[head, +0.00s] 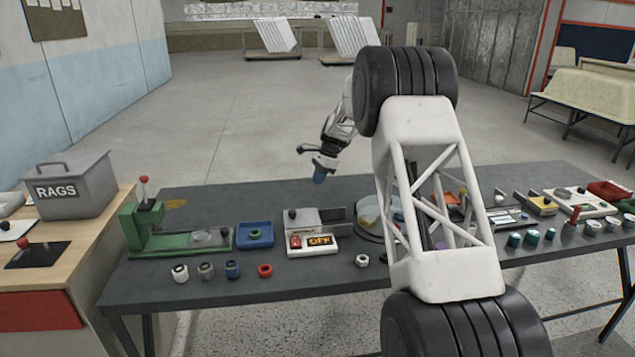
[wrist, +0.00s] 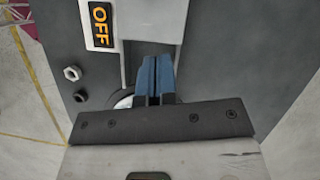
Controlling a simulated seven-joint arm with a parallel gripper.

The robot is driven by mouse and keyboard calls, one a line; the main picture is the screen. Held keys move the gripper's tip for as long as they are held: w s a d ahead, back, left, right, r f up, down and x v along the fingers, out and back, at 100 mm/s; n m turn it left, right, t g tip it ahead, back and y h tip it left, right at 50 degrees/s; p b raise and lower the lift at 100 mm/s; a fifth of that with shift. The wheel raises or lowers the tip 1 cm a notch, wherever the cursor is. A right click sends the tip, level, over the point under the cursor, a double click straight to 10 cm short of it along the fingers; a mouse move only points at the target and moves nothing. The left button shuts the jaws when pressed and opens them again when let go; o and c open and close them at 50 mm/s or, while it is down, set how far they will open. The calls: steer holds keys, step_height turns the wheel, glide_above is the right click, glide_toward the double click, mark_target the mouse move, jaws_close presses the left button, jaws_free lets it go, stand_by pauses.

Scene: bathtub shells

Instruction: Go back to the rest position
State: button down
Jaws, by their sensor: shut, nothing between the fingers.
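My gripper (head: 320,179) is held in the air above the far edge of the dark work table (head: 210,281), pointing down. In the wrist view its blue fingers (wrist: 155,78) are shut together with nothing between them. A box with an OFF display (head: 313,244) stands on the table in front of the gripper; its display also shows at the top of the wrist view (wrist: 101,25). My white arm link and black joints hide part of the table's middle right.
A green fixture (head: 150,230) and a blue tray (head: 254,235) stand on the left. Several small rings and nuts (head: 265,270) lie along the front edge. Jars, bins and trays crowd the right. A grey RAGS box (head: 78,190) sits on a side bench. Open floor lies behind.

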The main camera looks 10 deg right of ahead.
steer(key=shift+r, duration=0.1)
steer(key=s+r+n+t+h, duration=0.1)
steer(key=s+r+n, duration=0.1)
steer(key=s+r, duration=0.65)
steer(key=s+r+n, duration=0.3)
steer(key=s+r, duration=0.1)
steer(key=s, duration=0.9)
steer(key=s+r+n+t+h, duration=0.1)
steer(key=s+r+n, duration=0.1)
steer(key=s+r, duration=0.65)
steer(key=s+f+n, duration=0.2)
steer(key=s, duration=1.1)
steer(key=s+f+n+t+h, duration=0.1)
steer(key=s+f+n, duration=0.2)
steer(key=s, duration=1.1)
steer(key=s+d+f+n+h, duration=0.1)
steer(key=s+f+n, duration=0.1)
steer(key=s, duration=1.1)
steer(key=shift+s+f+n+t, duration=0.25)
steer(key=shift+n+t, duration=0.15)
